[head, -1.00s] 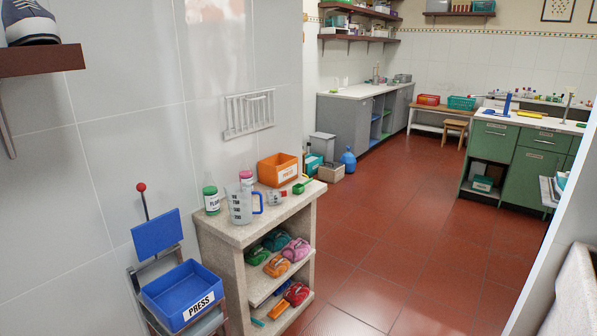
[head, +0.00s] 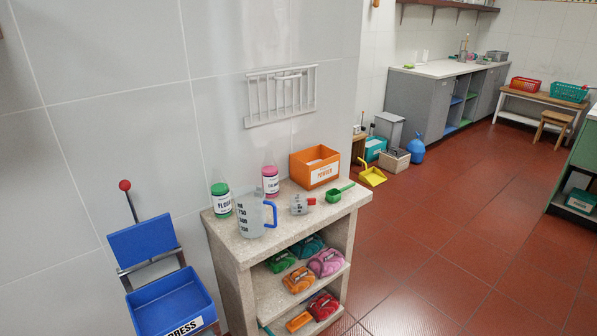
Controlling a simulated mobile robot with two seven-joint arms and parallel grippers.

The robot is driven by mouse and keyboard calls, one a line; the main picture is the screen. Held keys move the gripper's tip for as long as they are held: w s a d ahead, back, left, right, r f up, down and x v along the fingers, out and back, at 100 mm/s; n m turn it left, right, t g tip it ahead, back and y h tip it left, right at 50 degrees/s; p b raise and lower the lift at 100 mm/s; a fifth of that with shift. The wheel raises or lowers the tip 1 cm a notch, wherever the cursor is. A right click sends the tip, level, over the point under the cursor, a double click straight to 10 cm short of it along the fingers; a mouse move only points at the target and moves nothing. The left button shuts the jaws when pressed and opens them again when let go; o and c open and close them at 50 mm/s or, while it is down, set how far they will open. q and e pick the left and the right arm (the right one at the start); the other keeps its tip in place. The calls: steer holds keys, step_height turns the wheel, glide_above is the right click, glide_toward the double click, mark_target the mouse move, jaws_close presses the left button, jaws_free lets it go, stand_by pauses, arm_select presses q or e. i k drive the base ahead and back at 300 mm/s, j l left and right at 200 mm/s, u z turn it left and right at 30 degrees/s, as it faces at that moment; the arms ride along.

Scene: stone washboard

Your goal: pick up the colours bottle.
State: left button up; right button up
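A bottle with a pink lower part and a pale top (head: 270,181) stands upright at the back of the stone shelf unit's top, by the wall. Its white label is too small to read surely, so I cannot confirm that it is the colours bottle. A green bottle with a white label (head: 221,200) stands at the left end of the same top. A clear measuring jug with a blue handle (head: 251,216) stands in front, between the two bottles. Neither of my grippers shows in the head view.
An orange box (head: 316,169), a small grey-and-red item (head: 302,204) and a green scoop (head: 339,192) share the stone top (head: 284,224). A blue press (head: 170,300) stands to the left. Red floor (head: 450,240) is clear to the right.

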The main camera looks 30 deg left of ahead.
mark_target(270, 169)
steer(key=i+u, duration=0.2)
steer(key=i, duration=0.2)
steer(key=i+l+u, duration=0.2)
steer(key=i, duration=0.2)
steer(key=i+l+u, duration=0.2)
steer(key=i, duration=0.15)
steer(key=i+l+u, duration=0.2)
steer(key=i+u, duration=0.15)
steer(key=u, duration=0.15)
steer(key=i+l+u, duration=0.3)
steer(key=u, duration=0.2)
